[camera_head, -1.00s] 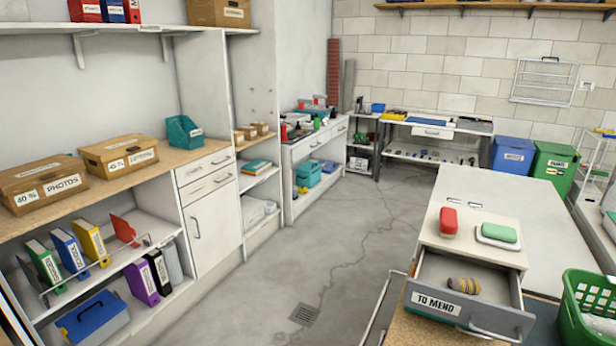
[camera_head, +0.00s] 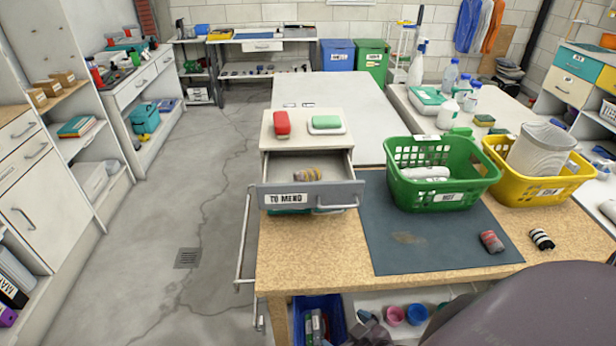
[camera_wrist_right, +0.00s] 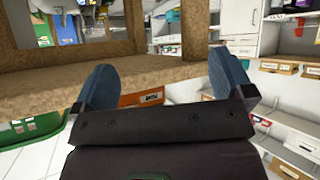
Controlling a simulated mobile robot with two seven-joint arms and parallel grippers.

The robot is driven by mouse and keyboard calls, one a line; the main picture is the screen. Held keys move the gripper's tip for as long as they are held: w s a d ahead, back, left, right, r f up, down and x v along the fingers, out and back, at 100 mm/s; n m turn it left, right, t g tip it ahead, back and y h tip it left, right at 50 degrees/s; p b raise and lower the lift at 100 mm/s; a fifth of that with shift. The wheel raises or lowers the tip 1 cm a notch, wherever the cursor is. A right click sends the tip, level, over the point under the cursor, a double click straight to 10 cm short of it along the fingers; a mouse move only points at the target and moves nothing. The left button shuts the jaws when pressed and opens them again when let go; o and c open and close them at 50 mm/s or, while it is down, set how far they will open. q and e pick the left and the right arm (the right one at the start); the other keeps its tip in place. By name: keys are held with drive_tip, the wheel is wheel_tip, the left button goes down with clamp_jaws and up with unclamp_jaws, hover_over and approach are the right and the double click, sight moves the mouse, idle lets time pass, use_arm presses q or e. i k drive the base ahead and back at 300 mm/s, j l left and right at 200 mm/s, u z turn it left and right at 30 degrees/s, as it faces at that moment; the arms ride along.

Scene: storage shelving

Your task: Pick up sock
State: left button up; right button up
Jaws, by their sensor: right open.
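Three rolled sock-like bundles show in the head view. A yellow-and-brown striped one (camera_head: 308,174) lies in the open drawer labelled TO MEND (camera_head: 312,196). A red-and-grey one (camera_head: 491,241) lies on the right part of the dark mat (camera_head: 415,228). A black-and-white striped one (camera_head: 541,239) lies just right of the mat on the wooden bench top. In the right wrist view my right gripper (camera_wrist_right: 163,82) has its two blue fingers wide apart with nothing between them. No sock is seen in that view. My left gripper is not in view.
A green basket (camera_head: 443,185) and a yellow basket (camera_head: 540,185) stand behind the bundles. A red and a green item sit on top of the drawer unit. A wooden edge (camera_wrist_right: 110,82) crosses the right wrist view near the fingers. Floor on the left is clear.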

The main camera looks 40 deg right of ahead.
sight(492, 241)
drive_tip(key=z, duration=2.1)
